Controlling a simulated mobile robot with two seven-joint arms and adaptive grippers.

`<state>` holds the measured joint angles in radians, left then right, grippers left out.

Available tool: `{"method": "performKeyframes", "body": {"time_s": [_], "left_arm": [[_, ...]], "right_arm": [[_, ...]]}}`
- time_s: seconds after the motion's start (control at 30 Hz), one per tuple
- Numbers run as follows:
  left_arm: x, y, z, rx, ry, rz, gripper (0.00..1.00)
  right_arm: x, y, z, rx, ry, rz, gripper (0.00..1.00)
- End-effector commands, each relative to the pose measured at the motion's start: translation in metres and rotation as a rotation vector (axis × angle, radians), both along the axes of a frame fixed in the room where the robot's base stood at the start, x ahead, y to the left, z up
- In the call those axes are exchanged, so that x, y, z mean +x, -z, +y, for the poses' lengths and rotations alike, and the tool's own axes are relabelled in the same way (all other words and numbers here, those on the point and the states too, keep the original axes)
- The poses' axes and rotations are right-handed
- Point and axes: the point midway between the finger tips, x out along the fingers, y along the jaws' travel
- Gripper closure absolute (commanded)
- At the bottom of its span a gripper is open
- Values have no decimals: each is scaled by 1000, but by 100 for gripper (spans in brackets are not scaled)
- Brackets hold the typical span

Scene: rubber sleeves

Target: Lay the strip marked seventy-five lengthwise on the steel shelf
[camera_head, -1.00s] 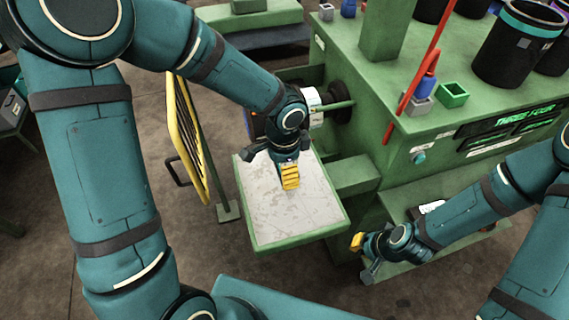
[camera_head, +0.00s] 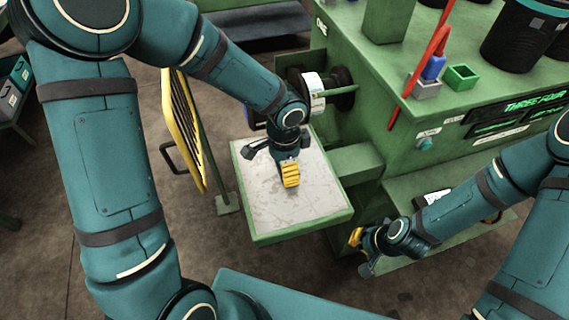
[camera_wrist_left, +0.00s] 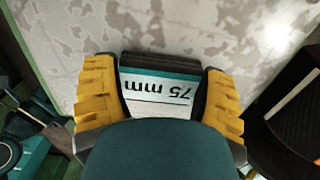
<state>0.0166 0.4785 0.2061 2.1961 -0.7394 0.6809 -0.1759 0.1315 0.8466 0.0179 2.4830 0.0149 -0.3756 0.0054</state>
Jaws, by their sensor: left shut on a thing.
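The strip marked 75 mm (camera_wrist_left: 165,88) is a white band with teal and dark edges, seen from its end in the left wrist view. My left gripper (camera_wrist_left: 160,95) is shut on it, with one yellow finger at each side. In the head view the left gripper (camera_head: 291,180) points down over the steel shelf (camera_head: 262,212), a pale scuffed plate with a green rim. The fingers hide the strip there, and I cannot tell whether it touches the plate. My right gripper (camera_head: 358,250) is off to the right, beyond the shelf; its opening is unclear.
A yellow guard (camera_head: 183,130) stands left of the shelf. The green machine (camera_head: 375,140) rises behind and right, with a spool (camera_head: 342,88) on its side. A lower green ledge (camera_head: 440,240) lies near my right gripper. The shelf around the left gripper looks bare.

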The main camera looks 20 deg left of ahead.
Motion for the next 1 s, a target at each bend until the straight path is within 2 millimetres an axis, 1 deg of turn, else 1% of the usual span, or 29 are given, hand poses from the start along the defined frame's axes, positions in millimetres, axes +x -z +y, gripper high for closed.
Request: {"method": "performKeyframes", "body": {"time_s": [0.53,0.57,0.6,0.87,1.0], "left_arm": [[0,10,0,0,0,0,50],[0,10,0,0,0,0,13],[0,9,0,0,0,0,0],[0,9,0,0,0,0,0],[1,1,0,0,0,-4,0]], "right_arm": [[0,10,0,0,0,0,100],[0,9,0,0,0,0,100],[0,9,0,0,0,0,100],[0,8,0,0,0,0,100],[0,8,0,0,0,0,100]]}}
